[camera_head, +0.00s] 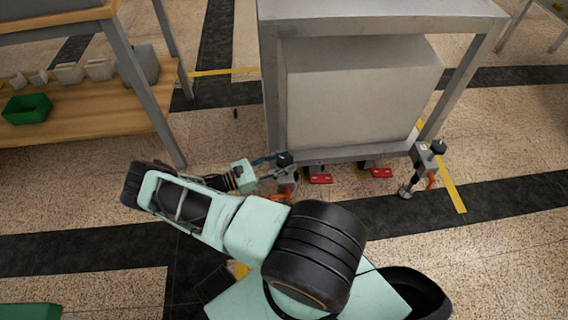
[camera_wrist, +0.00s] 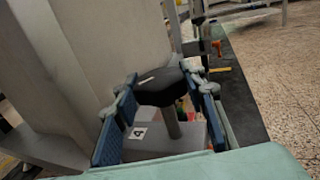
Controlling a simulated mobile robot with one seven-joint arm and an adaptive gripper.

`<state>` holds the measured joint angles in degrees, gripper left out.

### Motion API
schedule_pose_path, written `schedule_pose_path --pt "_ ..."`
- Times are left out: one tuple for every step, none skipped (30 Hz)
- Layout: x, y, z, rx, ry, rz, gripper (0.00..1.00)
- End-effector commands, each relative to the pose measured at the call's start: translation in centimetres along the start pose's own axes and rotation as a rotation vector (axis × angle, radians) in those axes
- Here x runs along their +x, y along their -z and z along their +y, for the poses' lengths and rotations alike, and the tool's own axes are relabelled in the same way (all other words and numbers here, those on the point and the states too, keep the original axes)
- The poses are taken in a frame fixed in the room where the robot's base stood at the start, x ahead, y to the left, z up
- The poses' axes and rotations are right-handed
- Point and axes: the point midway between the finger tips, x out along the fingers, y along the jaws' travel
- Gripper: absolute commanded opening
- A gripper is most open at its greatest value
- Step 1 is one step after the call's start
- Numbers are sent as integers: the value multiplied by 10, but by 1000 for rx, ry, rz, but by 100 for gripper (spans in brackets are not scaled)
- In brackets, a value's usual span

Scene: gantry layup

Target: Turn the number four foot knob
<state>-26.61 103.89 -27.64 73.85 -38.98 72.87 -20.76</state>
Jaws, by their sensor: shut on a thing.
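The number four foot knob (camera_wrist: 160,90) is black, with a pale mark on top, and sits on a grey stem. A white label with a 4 (camera_wrist: 137,132) shows on the grey foot bracket below it. My gripper (camera_wrist: 166,84) has its blue fingers on either side of the knob, shut on it. In the head view my gripper (camera_head: 266,160) reaches the knob (camera_head: 284,158) from the left, at the near left leg of the grey frame (camera_head: 270,80). The fingers hide part of the knob and bracket there.
Another foot with a black knob (camera_head: 438,147) stands at the frame's right leg. Red pedals (camera_head: 320,179) sit low between the legs. A wooden bench (camera_head: 90,110) with a green bin (camera_head: 27,108) is at left. The floor right of the frame is clear.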

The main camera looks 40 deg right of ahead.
Motion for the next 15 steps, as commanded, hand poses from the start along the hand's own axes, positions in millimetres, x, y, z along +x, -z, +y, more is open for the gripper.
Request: schedule_pose_path --pt "0 1 0 1 20 6 14" --pt "-1 1 0 1 28 6 14" --pt "-1 1 0 0 37 5 14" --pt "0 1 0 -1 41 5 14" --pt "0 1 0 -2 44 5 14" --pt "-1 1 0 -2 46 5 14" --pt "-1 1 0 -2 47 5 14" --pt "-1 1 0 -2 47 4 14" --pt "-1 1 0 -2 46 4 14" --pt "-1 0 0 -2 46 4 14" --pt "-1 0 0 -2 46 4 14" --pt "-1 0 0 -2 46 4 14" --pt "-1 0 0 -2 46 4 14" --pt "-1 0 0 -2 45 4 14" --pt "-1 0 0 -2 45 3 42"
